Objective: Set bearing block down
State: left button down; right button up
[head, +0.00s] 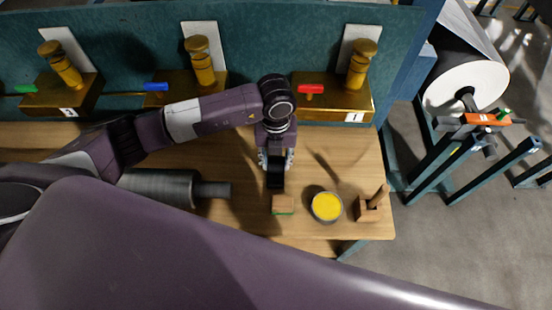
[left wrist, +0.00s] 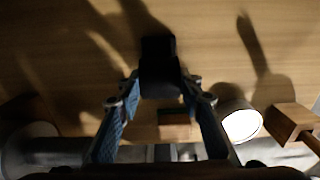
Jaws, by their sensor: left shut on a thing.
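The bearing block (head: 275,180) is a small black block on the wooden bench (head: 225,222) side of my left gripper (head: 276,160), gripped between its fingertips. In the left wrist view the black block (left wrist: 160,62) sits between the two blue-padded fingers of my left gripper (left wrist: 161,88), which are shut on it. The gripper points down over the bench. Whether the block touches the wood I cannot tell. My right gripper is in neither view.
Just in front of the block lies a wood-and-green block (head: 283,204). To its right are a round tin with yellow contents (head: 326,206) and a wooden piece with a peg (head: 371,207). A grey roller (head: 165,187) lies left. Brass fixtures (head: 335,95) line the back.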

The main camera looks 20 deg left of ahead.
pick_arm(q)
jog(key=shift+w+f, duration=0.1)
jog(key=shift+f, duration=0.05)
jog(key=c, duration=1.6)
grip_release()
jog(key=shift+o, duration=1.4)
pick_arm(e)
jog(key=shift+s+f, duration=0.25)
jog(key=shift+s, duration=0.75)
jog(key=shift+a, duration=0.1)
